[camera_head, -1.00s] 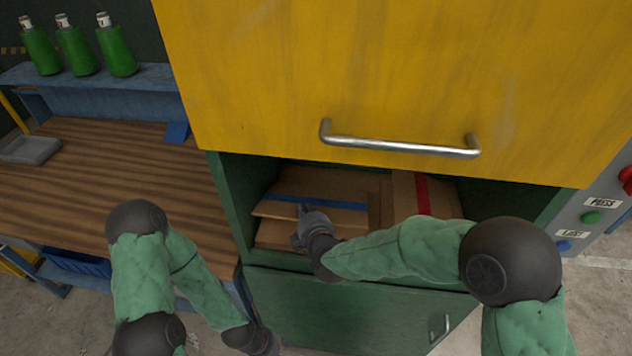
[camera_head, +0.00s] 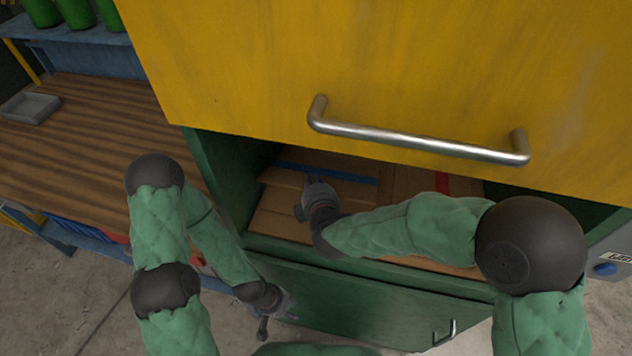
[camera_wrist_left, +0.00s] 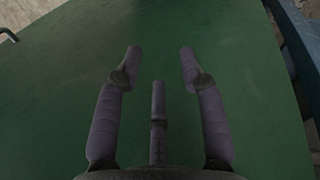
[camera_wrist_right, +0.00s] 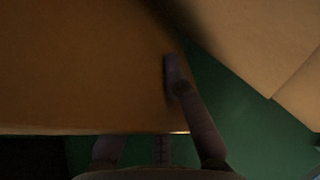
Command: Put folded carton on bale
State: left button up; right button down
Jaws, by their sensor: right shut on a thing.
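The folded carton (camera_head: 345,189), brown with a blue stripe, is inside the machine's green chamber. My right gripper (camera_head: 316,186) is shut on its front edge. In the right wrist view the carton (camera_wrist_right: 80,65) fills the upper left, with one finger over it and the other finger hidden. Brown cardboard (camera_head: 275,222) lies under it, apparently the bale; whether the carton touches it I cannot tell. My left gripper (camera_head: 277,312) is open and empty, low in front of the green lower panel, which fills the left wrist view (camera_wrist_left: 158,65).
A raised yellow door (camera_head: 400,60) with a metal handle (camera_head: 415,138) hangs above the opening. A red-striped carton (camera_head: 405,185) lies at the chamber's right. The green lower panel (camera_head: 350,300) closes the front below. A wooden bench (camera_head: 90,130) stands at the left.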

jog(key=shift+w, duration=0.1)
jog(key=shift+r, duration=0.15)
jog(key=c, duration=1.3)
grip_release()
jog(key=shift+f, duration=0.2)
jog(key=shift+r, duration=0.1)
jog(key=shift+s+r, duration=0.2)
jog(key=shift+s, duration=0.05)
jog(key=p+v, duration=0.4)
jog(key=v, duration=0.7)
jog(key=shift+s+p, duration=0.3)
jog(key=shift+p, duration=0.1)
